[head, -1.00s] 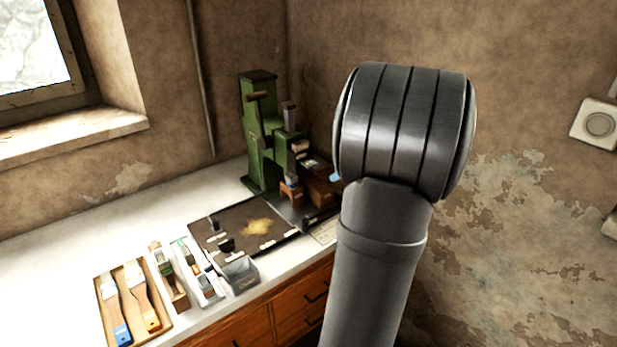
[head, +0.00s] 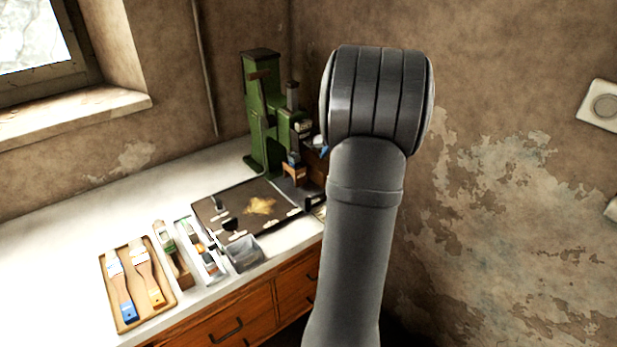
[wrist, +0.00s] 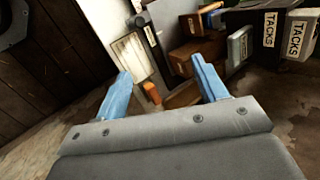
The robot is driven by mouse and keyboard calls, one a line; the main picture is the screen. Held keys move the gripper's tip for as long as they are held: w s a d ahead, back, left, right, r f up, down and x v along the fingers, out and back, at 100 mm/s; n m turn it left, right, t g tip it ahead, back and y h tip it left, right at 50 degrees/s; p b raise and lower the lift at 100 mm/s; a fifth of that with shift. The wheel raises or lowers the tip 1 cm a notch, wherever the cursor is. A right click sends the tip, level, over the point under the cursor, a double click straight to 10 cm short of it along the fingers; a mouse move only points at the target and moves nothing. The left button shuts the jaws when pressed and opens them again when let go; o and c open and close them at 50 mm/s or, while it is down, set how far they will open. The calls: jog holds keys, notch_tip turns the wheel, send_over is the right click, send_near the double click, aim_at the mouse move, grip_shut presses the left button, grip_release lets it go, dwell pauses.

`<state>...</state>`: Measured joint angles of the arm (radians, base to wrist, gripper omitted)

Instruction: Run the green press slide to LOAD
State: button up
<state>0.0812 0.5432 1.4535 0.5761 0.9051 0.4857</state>
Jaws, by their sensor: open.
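The green press (head: 262,115) stands at the back of the bench in the head view, in front of the wall corner. A dark upright piece (head: 293,97) shows on its right side, with a small brown block (head: 293,172) low in front. My arm hides what lies farther right. I cannot make out a LOAD mark or a handwheel. My gripper (wrist: 163,82) is open and empty in the wrist view, its two blue fingers wide apart. In the head view only a blue bit of it shows beside the press, left of my arm.
Boxes labelled TACKS (wrist: 295,38) stand at the upper right of the wrist view, near brown boxes (wrist: 197,52). On the bench are a dark mat (head: 238,192), a clear bin (head: 243,252) and a brush tray (head: 137,285). The bench's left part is clear.

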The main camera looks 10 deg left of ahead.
aim_at(308, 200)
jog(key=a+f+n, duration=0.2)
jog(key=n, duration=0.3)
jog(key=a+f+n+g+h, duration=0.1)
jog(key=a+f+n, duration=0.1)
jog(key=n, duration=0.4)
jog(key=w+a+f+n+h, duration=0.1)
jog(key=a+f+n, duration=0.1)
jog(key=n, duration=0.3)
jog(key=shift+a+n, duration=0.15)
jog(key=shift+n, duration=0.15)
jog(key=shift+w+a+f+n+g, duration=0.1)
jog(key=shift+a+f+n+g, duration=0.25)
jog(key=shift+n, duration=0.65)
jog(key=shift+f, duration=0.2)
notch_tip(308, 200, down, 10)
jog(key=shift+r, duration=0.25)
jog(key=shift+a, duration=0.1)
jog(key=c, duration=1.3)
